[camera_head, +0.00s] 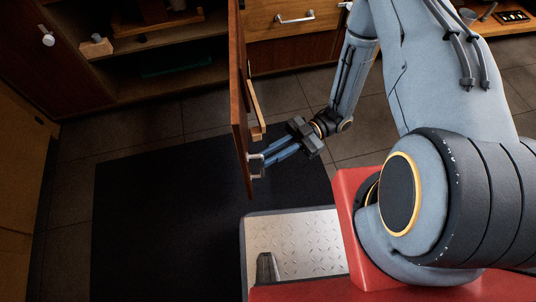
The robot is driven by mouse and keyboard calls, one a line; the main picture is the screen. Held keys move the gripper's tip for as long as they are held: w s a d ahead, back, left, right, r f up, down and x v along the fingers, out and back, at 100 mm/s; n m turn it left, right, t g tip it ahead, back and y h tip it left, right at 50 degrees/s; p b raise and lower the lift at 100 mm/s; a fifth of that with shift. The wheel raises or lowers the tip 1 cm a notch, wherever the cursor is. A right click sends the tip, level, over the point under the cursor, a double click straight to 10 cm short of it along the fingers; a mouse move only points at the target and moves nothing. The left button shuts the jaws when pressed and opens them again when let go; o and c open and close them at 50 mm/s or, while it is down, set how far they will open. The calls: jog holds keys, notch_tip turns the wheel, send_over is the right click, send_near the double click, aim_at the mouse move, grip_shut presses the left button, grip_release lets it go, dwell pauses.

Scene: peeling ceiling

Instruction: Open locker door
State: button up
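The wooden locker door (239,95) stands swung out from the cabinet front and shows nearly edge-on. A metal handle (256,167) sits near its lower outer end, on the door's right side. My gripper (266,160) is to the right of the door, with its two blue fingers pointing left and their tips at the handle. The fingers lie close together. Whether they are closed on the handle or only beside it is too small to tell. The locker interior (165,60) left of the door is in view, with shelves inside.
A wooden block (96,47) and a dark green item (178,63) lie on the shelves. A drawer with a metal handle (295,18) is right of the door. A dark mat (150,220) covers clear floor below the door. Another cabinet (22,190) stands at the left.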

jog(key=o, duration=0.3)
jog(key=shift+w, duration=0.15)
jog(key=shift+o, duration=0.2)
jog(key=shift+d, duration=0.1)
jog(key=v, duration=0.7)
jog(key=shift+w+d, duration=0.15)
jog(key=shift+d, duration=0.15)
